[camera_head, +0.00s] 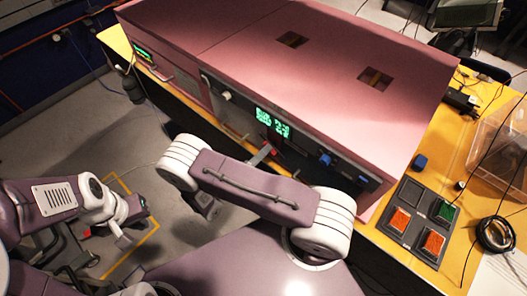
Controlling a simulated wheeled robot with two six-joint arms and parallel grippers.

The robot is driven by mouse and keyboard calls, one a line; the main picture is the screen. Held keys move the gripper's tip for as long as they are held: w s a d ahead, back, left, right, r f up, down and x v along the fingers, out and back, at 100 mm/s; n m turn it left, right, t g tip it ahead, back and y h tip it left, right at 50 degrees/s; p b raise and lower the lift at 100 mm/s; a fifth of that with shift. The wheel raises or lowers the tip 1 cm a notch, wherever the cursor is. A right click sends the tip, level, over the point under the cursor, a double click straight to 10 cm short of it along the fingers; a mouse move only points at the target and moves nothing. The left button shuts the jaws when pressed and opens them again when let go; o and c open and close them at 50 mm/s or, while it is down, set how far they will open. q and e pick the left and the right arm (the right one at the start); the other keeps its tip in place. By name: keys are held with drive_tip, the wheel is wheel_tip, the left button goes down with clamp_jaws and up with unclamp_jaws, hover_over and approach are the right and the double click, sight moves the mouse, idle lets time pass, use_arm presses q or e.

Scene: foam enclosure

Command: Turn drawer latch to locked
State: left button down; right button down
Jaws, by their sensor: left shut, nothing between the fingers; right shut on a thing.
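The pink foam enclosure (330,85) stands on a yellow table, with a dark front panel (310,150) facing me. A small red part (272,150), apparently the drawer latch, shows low on this panel below the green display. My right gripper (261,156) is at this red part and shut on it. My purple arm link hides much of that gripper, and the latch's exact angle is too small to tell. My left gripper (121,238) is shut and empty over the floor at the left, apart from the enclosure.
A green display (272,122), a white knob (226,95) and a blue part (325,159) sit on the panel. A button pad (418,220), a cable coil (496,234) and a clear bin (502,150) occupy the table's right side.

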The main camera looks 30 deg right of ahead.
drive_tip(key=n, duration=0.5)
drive_tip(key=shift+f+n, duration=0.1)
drive_tip(key=shift+n, duration=0.2)
idle(0.4)
drive_tip(key=c, duration=1.5)
unclamp_jaws()
drive_tip(key=b+v, duration=0.3)
drive_tip(key=v, duration=0.6)
drive_tip(key=shift+a, duration=0.1)
